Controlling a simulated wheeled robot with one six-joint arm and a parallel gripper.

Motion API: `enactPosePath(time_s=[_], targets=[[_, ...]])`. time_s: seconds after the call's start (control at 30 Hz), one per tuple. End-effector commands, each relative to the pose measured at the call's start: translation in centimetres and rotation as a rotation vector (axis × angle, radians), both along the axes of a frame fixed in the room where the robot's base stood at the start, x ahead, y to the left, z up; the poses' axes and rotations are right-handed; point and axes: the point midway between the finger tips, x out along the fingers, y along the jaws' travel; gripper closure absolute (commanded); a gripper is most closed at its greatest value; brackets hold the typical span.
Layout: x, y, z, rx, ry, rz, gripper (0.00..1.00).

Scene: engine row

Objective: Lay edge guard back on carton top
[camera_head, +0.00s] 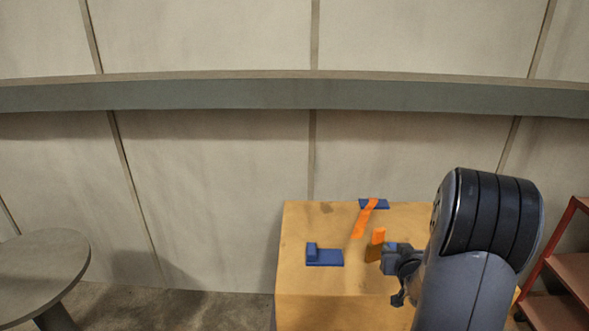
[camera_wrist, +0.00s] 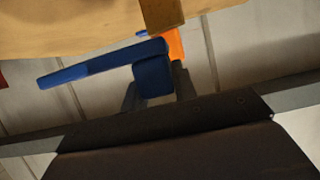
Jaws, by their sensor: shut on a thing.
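My gripper (camera_head: 392,262) is over the right part of the carton top (camera_head: 305,223). In the wrist view its two fingers (camera_wrist: 156,83) are shut on the block of a blue edge guard (camera_wrist: 98,65). The guard's long flat plate reaches left in that view. In the head view only a dark blue patch shows at the jaws, and I cannot tell whether the guard touches the carton. An orange strap piece (camera_head: 378,236) stands just left of the jaws. It also shows behind the guard in the wrist view (camera_wrist: 174,45).
Another blue guard (camera_head: 324,257) with a raised block lies at the carton's front left. A further blue piece (camera_head: 383,204) lies at the back edge, crossed by an orange strap (camera_head: 362,219). A round table (camera_head: 38,265) stands left, a red shelf rack (camera_head: 570,268) right.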

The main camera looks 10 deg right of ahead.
Motion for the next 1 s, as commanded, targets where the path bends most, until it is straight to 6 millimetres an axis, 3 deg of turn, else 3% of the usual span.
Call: enactPosePath(time_s=[0.17,0.43,0.7,0.83,1.0], targets=[[0.7,2.2,-0.6,0.002,0.001,0.03,0.96],[2.3,11.8,-3.1,0.003,0.004,0.134,0.96],[1.3,20.8,-5.7,0.0,0.005,0.217,0.96],[0.5,23.5,-6.5,0.0,0.003,0.24,0.96],[-0.3,25.2,-7.0,-0.001,0.002,0.253,0.96]])
